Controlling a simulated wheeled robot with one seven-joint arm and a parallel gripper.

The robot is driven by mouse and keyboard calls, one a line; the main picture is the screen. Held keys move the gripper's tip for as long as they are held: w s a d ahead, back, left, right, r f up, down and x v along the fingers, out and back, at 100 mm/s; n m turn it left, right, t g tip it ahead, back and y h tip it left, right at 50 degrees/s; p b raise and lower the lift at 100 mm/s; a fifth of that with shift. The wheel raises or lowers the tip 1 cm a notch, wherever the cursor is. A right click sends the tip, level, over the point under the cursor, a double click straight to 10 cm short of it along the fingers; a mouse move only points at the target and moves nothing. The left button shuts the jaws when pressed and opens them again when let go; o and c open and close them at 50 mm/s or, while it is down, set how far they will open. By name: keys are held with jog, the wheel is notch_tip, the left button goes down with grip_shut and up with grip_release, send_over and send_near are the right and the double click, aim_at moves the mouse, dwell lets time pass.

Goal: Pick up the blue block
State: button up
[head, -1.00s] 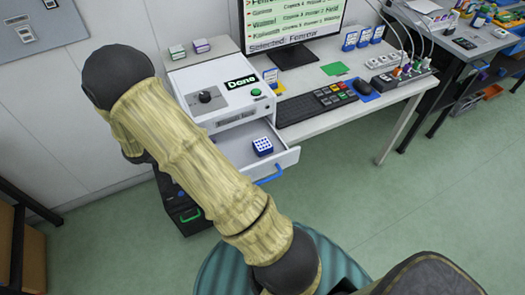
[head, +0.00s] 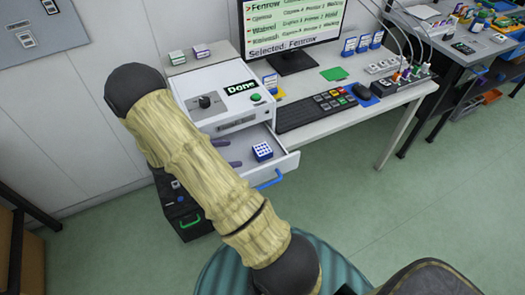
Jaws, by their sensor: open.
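The blue block (head: 262,151), with pale marks on its sides and top, sits in the open white drawer (head: 287,163) below the white machine. My gripper (head: 236,153) shows as two dark fingers inside the drawer, just left of the block. The fingers are apart and point toward the block, with a small gap before it. The rest of the gripper is hidden behind my arm.
The white machine (head: 217,93) with a "Done" display stands above the drawer. The drawer has a blue handle (head: 270,180) at its front. A keyboard (head: 316,109) and monitor (head: 293,25) are on the desk to the right. Open floor lies in front.

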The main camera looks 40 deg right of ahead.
aim_at(255, 152)
jog(key=x, duration=0.5)
jog(key=shift+d, duration=0.2)
jog(key=shift+s+d+f, duration=0.1)
jog(key=shift+f+p+x, duration=0.1)
jog(key=shift+p+x, duration=0.25)
jog(key=shift+x, duration=0.95)
jog(key=shift+f+p+x, duration=0.15)
jog(key=shift+p+x, duration=0.2)
jog(key=shift+x, duration=1)
jog(key=c, duration=1.2)
jog(key=shift+r, duration=0.1)
notch_tip(255, 152, up, 10)
jog(key=shift+f, duration=0.1)
